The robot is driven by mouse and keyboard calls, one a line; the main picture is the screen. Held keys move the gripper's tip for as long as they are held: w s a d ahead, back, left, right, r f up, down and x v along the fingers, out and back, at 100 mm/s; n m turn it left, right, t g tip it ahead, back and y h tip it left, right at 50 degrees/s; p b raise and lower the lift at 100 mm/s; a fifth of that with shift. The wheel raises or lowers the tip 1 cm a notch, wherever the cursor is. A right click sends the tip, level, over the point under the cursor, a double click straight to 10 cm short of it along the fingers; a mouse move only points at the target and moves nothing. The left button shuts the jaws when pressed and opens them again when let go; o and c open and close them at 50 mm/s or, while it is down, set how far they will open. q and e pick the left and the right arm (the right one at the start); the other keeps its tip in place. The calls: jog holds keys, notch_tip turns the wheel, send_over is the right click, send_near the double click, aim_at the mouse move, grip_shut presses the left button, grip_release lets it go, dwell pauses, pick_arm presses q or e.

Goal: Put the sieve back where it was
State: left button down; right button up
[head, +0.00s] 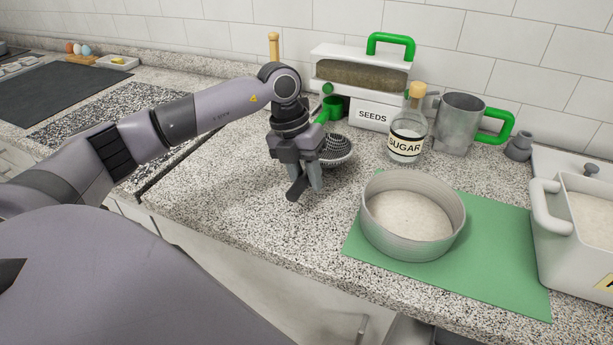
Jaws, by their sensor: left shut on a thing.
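The sieve (338,150) is a dark mesh bowl behind my left gripper, over the back part of the speckled counter. My left gripper (305,188) points down and is shut on the sieve's dark handle, whose end sticks out toward the front. The fingers hide the middle of the handle. I cannot tell whether the mesh bowl touches the counter. My right gripper is not in view.
A round tin (413,238) with pale powder stands on a green mat (500,270). Behind are a green scoop-like thing (331,108), the SEEDS box (372,116), a sugar bottle (406,145) and a metal mug (457,128). A white bin (570,245) stands right. Counter left of the gripper is clear.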

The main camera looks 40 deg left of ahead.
pick_arm(q)
jog(key=shift+f, duration=0.25)
jog(key=shift+f, duration=0.2)
jog(key=c, duration=0.8)
grip_release()
jog(key=shift+c, duration=0.2)
jog(key=shift+r, duration=0.1)
jog(key=shift+r, duration=0.25)
jog(key=v, duration=1.1)
jog(key=shift+r, duration=0.4)
